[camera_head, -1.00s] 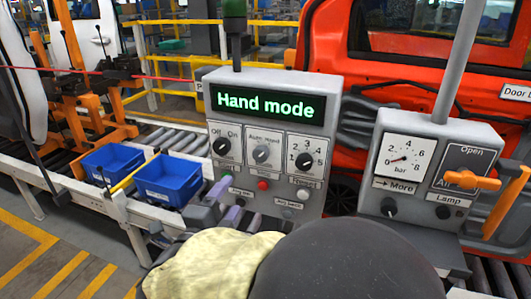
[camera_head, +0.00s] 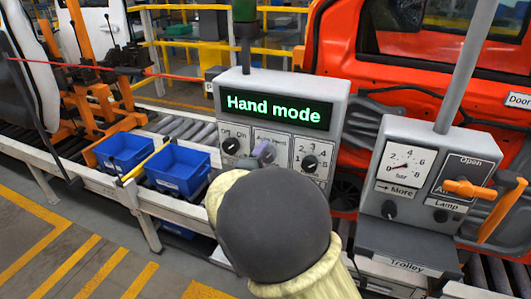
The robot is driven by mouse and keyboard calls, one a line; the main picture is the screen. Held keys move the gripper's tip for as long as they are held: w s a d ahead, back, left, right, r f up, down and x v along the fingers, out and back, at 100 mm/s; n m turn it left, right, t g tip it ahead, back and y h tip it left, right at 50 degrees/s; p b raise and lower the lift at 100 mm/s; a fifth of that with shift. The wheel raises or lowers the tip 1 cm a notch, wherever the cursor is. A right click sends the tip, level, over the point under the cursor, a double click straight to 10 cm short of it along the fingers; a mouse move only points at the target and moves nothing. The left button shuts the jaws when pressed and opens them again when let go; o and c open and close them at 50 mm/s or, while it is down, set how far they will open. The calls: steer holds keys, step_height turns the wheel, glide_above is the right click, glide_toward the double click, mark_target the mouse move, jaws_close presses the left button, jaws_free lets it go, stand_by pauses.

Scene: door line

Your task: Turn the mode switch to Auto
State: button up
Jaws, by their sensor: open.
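The grey control box (camera_head: 232,90) stands in the middle, and its display (camera_head: 277,108) reads "Hand mode" in green. The mode switch plate (camera_head: 272,137), marked Auto and Hand, is in the middle below the display. My gripper (camera_head: 264,152) is open, with a purple-grey finger in front of this plate. The mode switch's knob is hidden or merged with the finger, so its angle and any contact cannot be told. My dark round wrist and pale arm cover the lower part of the box.
An Off/On knob (camera_head: 231,146) is left of the mode switch and a numbered knob (camera_head: 309,163) is right. A second box (camera_head: 387,160) with a gauge and orange handle (camera_head: 469,188) stands at right. Blue bins (camera_head: 177,171) sit on the conveyor at left.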

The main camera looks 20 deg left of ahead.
steer(key=shift+w, duration=0.5)
steer(key=c, duration=1)
